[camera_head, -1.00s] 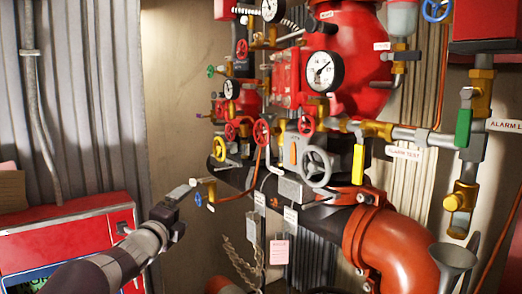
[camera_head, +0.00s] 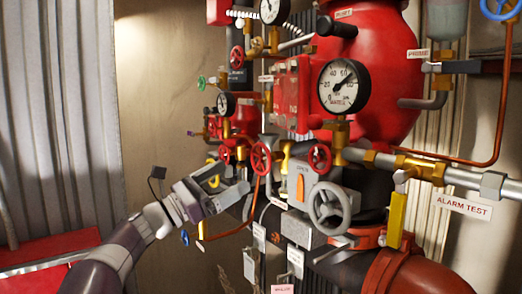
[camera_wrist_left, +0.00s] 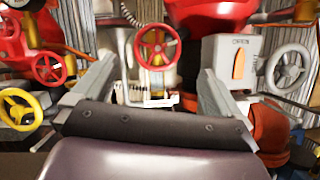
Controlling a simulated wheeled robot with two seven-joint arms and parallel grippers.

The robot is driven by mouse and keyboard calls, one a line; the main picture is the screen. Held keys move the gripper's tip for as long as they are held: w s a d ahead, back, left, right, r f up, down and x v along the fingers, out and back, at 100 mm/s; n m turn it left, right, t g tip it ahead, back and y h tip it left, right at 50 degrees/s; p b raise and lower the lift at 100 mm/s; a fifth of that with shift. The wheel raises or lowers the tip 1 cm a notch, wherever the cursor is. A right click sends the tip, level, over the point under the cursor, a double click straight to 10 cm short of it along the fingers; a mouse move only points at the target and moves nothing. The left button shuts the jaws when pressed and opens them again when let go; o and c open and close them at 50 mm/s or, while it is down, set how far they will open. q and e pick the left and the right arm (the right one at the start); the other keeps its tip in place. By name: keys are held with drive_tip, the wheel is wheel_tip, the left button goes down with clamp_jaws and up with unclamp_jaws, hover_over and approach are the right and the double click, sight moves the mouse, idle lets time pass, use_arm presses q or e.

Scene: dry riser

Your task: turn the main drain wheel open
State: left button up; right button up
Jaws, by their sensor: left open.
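My left gripper (camera_head: 230,182) reaches in from the left, open and empty, in front of the lower valves. In the left wrist view its two fingers (camera_wrist_left: 158,84) are spread, with a red handwheel (camera_wrist_left: 157,46) between and beyond them, apart from both. Red handwheels (camera_head: 261,158) and (camera_head: 320,158) and a larger grey handwheel (camera_head: 330,207) sit to its right in the head view. The grey wheel also shows at the right of the wrist view (camera_wrist_left: 288,70). No readable label tells me which wheel is the main drain. My right gripper is out of view.
A yellow handwheel (camera_wrist_left: 20,110) is at the wrist view's left. A grey box (camera_head: 301,187) sits beside the grey wheel. A pressure gauge (camera_head: 343,86), a yellow lever (camera_head: 397,218) and an orange pipe elbow (camera_head: 420,275) crowd the right. Open space lies left of the riser.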

sight(259, 160)
use_arm(q)
drive_tip(key=d+r+p, duration=0.1)
drive_tip(key=w+d+r+p, duration=0.1)
drive_tip(key=d+r+p, duration=0.1)
drive_tip(key=d, duration=0.1)
drive_tip(key=shift+w, duration=0.35)
drive_tip(key=w+d+p, duration=0.1)
drive_tip(key=w, duration=0.1)
drive_tip(key=w+d+p, duration=0.1)
drive_tip(key=w+d, duration=0.1)
drive_tip(key=shift+d+r+p, duration=0.15)
drive_tip(key=shift+p, duration=0.2)
drive_tip(key=shift+d+r, duration=0.1)
drive_tip(key=shift+d, duration=0.1)
drive_tip(key=shift+s+r, duration=0.1)
drive_tip(key=shift+s, duration=0.4)
drive_tip(key=shift+w, duration=0.25)
drive_tip(key=c, duration=0.8)
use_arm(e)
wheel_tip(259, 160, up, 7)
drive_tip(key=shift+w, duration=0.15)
